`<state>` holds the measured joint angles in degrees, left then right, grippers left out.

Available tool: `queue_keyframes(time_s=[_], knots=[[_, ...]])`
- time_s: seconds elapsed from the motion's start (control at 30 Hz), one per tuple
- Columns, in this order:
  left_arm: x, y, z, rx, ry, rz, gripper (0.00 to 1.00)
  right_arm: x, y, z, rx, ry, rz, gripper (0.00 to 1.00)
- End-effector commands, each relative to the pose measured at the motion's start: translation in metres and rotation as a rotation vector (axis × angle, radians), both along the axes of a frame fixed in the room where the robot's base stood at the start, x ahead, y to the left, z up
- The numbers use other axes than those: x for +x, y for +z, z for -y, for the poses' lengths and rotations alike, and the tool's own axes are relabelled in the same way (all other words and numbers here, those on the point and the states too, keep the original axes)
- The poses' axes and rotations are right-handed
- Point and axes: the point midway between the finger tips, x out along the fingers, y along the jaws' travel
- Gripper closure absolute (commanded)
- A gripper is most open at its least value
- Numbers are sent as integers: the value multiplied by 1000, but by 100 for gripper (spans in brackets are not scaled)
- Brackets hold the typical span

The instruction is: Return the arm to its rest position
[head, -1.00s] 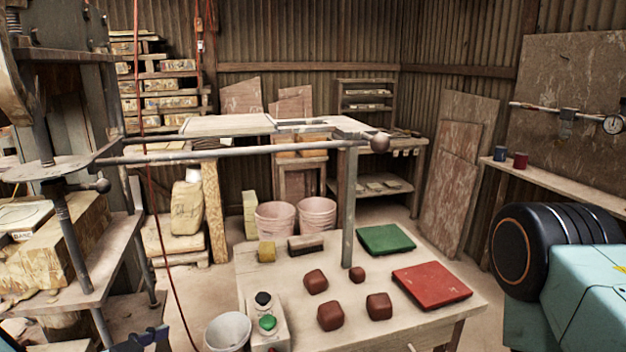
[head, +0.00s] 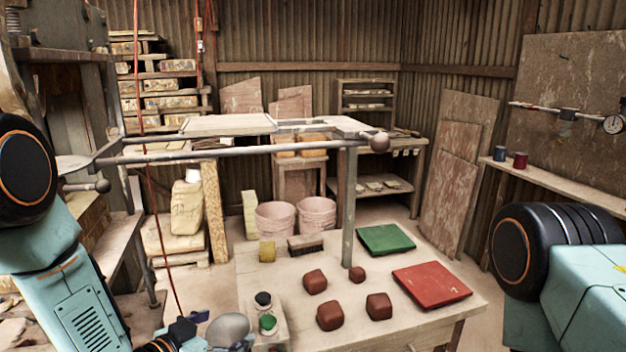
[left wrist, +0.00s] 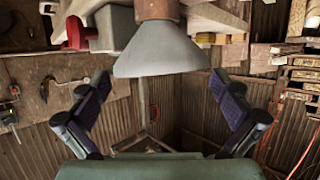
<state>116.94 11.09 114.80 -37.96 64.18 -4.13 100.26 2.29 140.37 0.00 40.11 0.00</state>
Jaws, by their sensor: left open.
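My left arm (head: 85,310) comes in at the lower left of the head view, its black round joint (head: 22,170) at the left edge. It reaches low toward the front of the table. My left gripper (head: 190,326) shows only in part at the bottom edge, left of the table's front corner. In the left wrist view my left gripper (left wrist: 160,88) has its two fingers spread wide, with nothing between the pads. That view looks upside down toward the corrugated corner. My right arm (head: 585,290) shows at the right edge; its gripper is out of view.
The press stand (head: 115,240) is at left.

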Motion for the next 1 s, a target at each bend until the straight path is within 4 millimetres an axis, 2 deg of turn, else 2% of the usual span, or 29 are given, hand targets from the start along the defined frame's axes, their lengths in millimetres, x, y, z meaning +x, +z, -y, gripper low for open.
queue_keyframes(time_s=[0.07, 0.3, 0.87, 1.0], knots=[[9, -5, 8, 2, -6, 1, 0, 0, 0, 0, 0, 0, 0, 60], [9, 28, 6, -1, 0, 0, 0, 0, 24, 0, 0, 0, 0, 60], [8, 81, 6, -1, -1, -1, 0, 0, 68, 0, 0, 0, 0, 60], [-3, 66, 9, 0, -47, -8, 0, 0, 64, 0, 0, 0, 0, 60]])
